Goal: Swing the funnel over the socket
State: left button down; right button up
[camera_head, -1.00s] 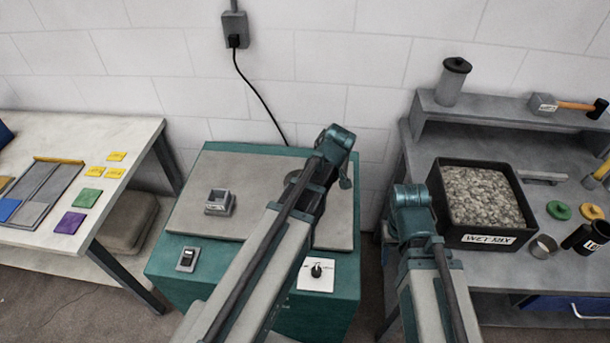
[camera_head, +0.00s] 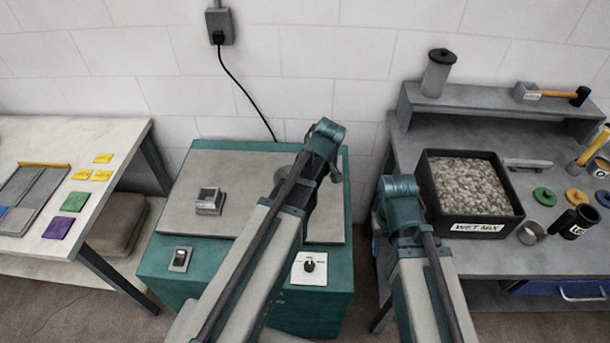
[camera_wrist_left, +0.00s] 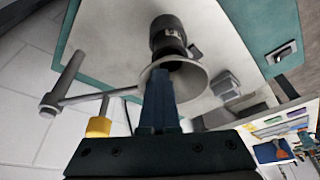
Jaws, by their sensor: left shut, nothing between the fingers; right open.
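The socket (camera_head: 209,201), a small grey square block with an opening, sits on the grey top of the teal cabinet. It also appears right of the funnel in the left wrist view (camera_wrist_left: 226,84).
The teal cabinet (camera_head: 160,258) carries a switch (camera_head: 180,258) and a dial (camera_head: 309,266). A black bin of wet mix (camera_head: 478,228) stands on the right bench. The cabinet top around the socket is clear.

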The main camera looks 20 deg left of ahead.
pick_arm(q)
notch_tip(320, 180, up, 11)
jog(key=p, duration=1)
jog(key=shift+p, duration=0.3)
jog(key=s+d+f+m+g+h+b, duration=0.1)
jog(key=s+d+f+m+b, duration=0.1)
jog(key=s+d+m, duration=0.4)
jog(key=s+d+f+m+g+h+b, duration=0.1)
jog(key=s+d+f+m+b, duration=0.2)
jog(key=s+d+m, duration=0.4)
jog(key=s+f+m, duration=0.1)
jog(key=s+m, duration=0.1)
jog(key=m, duration=0.1)
jog(key=shift+s+d+f+b, duration=0.3)
jog(key=shift+s+f, duration=0.1)
